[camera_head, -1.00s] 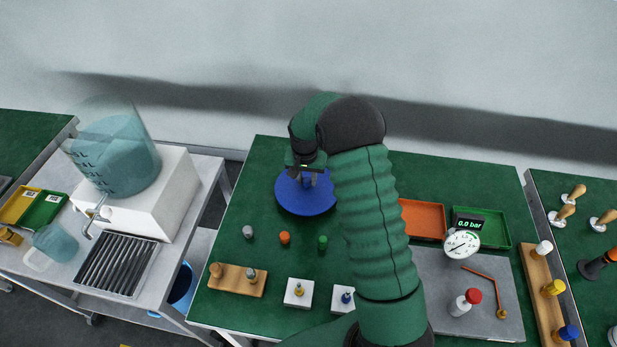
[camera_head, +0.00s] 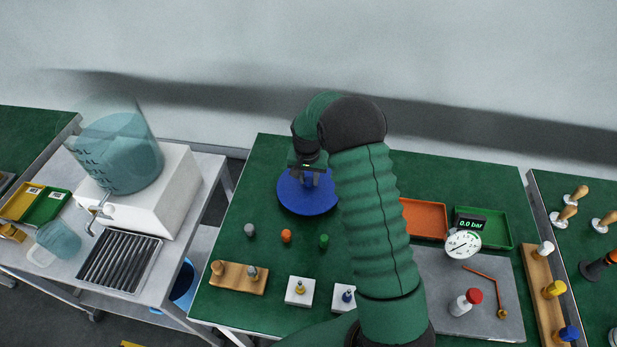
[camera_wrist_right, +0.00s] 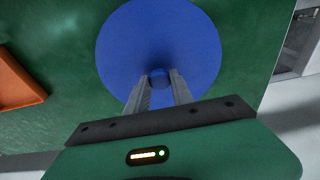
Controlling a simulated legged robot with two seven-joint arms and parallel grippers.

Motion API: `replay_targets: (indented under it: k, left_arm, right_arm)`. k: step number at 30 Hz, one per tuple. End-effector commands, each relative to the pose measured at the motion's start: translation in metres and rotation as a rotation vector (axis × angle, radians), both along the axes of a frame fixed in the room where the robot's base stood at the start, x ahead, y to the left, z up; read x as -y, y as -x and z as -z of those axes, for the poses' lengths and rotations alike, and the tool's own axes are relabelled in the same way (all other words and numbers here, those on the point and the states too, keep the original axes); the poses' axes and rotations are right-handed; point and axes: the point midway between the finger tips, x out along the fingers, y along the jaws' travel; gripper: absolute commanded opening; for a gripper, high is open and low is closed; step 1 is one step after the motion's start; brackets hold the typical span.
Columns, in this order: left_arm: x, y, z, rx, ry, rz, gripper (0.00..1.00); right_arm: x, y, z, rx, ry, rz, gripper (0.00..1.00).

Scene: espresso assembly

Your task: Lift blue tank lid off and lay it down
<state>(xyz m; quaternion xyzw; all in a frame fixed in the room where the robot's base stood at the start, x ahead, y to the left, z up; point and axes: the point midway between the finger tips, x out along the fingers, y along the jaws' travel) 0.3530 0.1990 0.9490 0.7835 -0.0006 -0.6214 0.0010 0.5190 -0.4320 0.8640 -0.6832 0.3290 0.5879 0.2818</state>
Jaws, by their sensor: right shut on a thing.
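The blue lid (camera_head: 297,203) is a round flat disc with a small blue knob (camera_wrist_right: 160,78) at its centre. It is over the back left part of the green table; I cannot tell whether it touches the top. My right gripper (camera_head: 313,178) reaches down over the lid. In the right wrist view my right gripper (camera_wrist_right: 159,88) is shut on the knob, with a finger on each side. The clear tank (camera_head: 122,155) with blue-green liquid sits on a white box at the left, with no lid seen on it. My left gripper is not in view.
A grey peg (camera_head: 249,230), an orange peg (camera_head: 286,236) and a green peg (camera_head: 323,241) stand in front of the lid. An orange tray (camera_head: 424,219) and a pressure gauge (camera_head: 463,244) are to the right. The table's back left corner is clear.

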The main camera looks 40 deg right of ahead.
Motion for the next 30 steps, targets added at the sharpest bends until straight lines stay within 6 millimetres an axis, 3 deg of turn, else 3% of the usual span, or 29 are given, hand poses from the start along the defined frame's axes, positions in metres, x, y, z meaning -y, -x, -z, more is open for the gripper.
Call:
replay_targets:
  k: [30]
  left_arm:
    - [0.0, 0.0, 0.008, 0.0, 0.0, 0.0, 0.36]
  right_arm:
    - [0.0, 0.0, 0.017, 0.001, 0.001, -0.001, 0.0]
